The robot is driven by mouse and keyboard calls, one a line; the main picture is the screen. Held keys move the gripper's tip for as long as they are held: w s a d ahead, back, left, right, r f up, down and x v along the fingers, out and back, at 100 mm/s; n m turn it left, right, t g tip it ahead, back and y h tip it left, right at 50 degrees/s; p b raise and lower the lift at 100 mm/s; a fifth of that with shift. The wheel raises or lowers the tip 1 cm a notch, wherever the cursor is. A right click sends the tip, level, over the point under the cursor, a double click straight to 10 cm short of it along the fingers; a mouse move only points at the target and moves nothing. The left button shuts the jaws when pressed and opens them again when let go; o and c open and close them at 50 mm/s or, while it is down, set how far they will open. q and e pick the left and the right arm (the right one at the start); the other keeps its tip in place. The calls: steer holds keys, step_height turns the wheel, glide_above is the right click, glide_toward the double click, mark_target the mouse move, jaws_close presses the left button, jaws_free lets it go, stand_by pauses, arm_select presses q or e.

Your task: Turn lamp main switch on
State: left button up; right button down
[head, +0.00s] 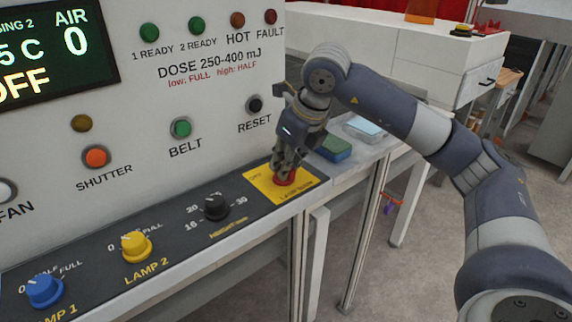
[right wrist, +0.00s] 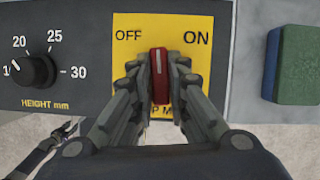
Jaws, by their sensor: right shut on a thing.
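The lamp main switch is a red rotary knob (right wrist: 159,76) on a yellow plate (right wrist: 183,22) marked OFF on the left and ON on the right. In the right wrist view its white pointer line stands about upright, between the two words. In the head view the red knob (head: 285,178) is partly hidden under my right gripper (head: 282,168). My right gripper also shows in the right wrist view (right wrist: 159,80), with its fingers closed on both sides of the knob. My left gripper is not clearly in the head view.
Left of the plate are the black height knob (head: 215,206), the yellow LAMP 2 knob (head: 136,247) and the blue LAMP 1 knob (head: 44,290). A green and blue sponge-like block (head: 334,148) lies right of the plate. Buttons, including RESET (head: 255,104), sit on the wall above.

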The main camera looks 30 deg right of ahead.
steer(key=m+h, duration=0.1)
steer(key=m, duration=0.2)
steer(key=shift+a+m, duration=0.15)
steer(key=shift+m, duration=0.15)
steer(key=m+h, duration=0.1)
steer(key=m, duration=0.1)
steer(key=shift+r+m+h, duration=0.1)
steer(key=shift+m+h, duration=0.2)
steer(key=shift+w+r+m+g+h+p, duration=0.1)
steer(key=shift+m+g+h+p, duration=0.25)
steer(key=shift+m, duration=0.75)
steer(key=shift+m+h+p, duration=0.25)
steer(key=shift+m+p, duration=0.25)
steer(key=shift+m, duration=0.3)
steer(key=shift+g, duration=0.25)
steer(key=c, duration=1.6)
jaws_free()
steer(key=shift+o, duration=0.2)
